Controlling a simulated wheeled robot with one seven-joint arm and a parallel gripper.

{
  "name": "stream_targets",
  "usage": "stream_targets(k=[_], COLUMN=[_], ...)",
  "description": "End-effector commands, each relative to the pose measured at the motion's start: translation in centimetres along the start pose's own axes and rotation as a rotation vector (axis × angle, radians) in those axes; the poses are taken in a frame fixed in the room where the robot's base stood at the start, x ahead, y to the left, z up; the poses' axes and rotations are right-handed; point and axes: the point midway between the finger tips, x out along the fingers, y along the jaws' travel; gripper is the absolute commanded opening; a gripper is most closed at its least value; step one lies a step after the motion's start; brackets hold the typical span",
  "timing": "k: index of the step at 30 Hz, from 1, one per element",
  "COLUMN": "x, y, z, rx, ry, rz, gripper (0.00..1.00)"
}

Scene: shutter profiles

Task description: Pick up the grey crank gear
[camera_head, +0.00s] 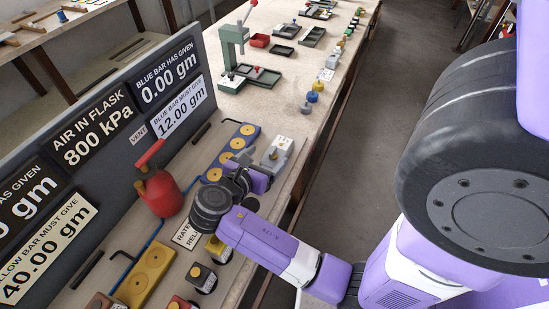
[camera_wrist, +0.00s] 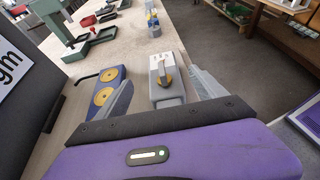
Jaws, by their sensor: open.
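A small grey piece (camera_head: 306,107), which looks like the grey crank gear, stands on the bench beside a blue piece (camera_head: 312,96) and a yellow piece (camera_head: 318,86). It is too small to make out its shape. In the wrist view the grey piece (camera_wrist: 155,31) shows beyond a grey box with a yellow lever (camera_wrist: 165,80).
A blue plate with yellow discs (camera_head: 232,148) lies left of the grey box (camera_head: 277,152). A red can (camera_head: 160,193) stands near the sign panel (camera_head: 110,110). A green press (camera_head: 232,55) and trays (camera_head: 283,50) are farther back. Bare bench surrounds the grey piece's left side.

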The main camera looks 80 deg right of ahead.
Motion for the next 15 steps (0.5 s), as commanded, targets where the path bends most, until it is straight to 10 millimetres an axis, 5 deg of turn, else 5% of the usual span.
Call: stream_targets(k=[15], x=[5.3], y=[-0.5], z=[0.3], rx=[0.003], ry=[0.001], rz=[0.001], gripper=[0.80])
